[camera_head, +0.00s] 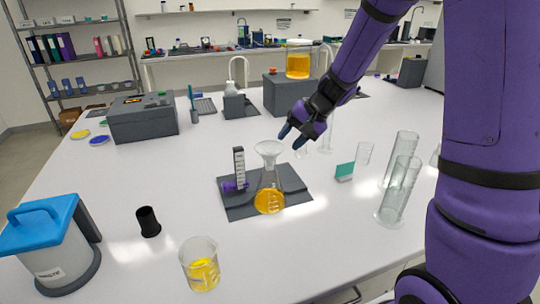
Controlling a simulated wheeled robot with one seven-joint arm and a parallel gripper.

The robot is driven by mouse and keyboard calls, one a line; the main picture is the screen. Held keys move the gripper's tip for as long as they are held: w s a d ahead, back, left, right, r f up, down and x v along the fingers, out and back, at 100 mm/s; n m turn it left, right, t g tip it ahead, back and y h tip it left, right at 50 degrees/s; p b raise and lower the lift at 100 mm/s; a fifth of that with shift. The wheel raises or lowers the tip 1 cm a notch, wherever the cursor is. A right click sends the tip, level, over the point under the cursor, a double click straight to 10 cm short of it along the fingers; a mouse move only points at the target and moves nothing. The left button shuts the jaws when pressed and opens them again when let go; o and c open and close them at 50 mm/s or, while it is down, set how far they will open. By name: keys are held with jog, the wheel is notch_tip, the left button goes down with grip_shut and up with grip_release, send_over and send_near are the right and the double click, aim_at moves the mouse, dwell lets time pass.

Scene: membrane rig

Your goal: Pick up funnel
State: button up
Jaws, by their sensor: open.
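The clear funnel (268,150) sits upright in the neck of a conical flask (271,199) that holds orange liquid. The flask stands on a dark grey base (236,211) in the middle of the white table. My gripper (291,138) is open, just right of the funnel and slightly higher in the picture. Its dark fingertips point down and left toward the funnel's wide rim. I see no contact, and the exact gap in depth is hard to tell.
A dark block with a scale (239,168) stands left of the flask. A beaker of yellow liquid (201,266) and a black cup (148,221) are in front. Dark grey boxes (143,120) stand behind.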

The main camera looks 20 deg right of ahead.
aim_at(280, 151)
jog(key=x, duration=0.5)
grip_shut()
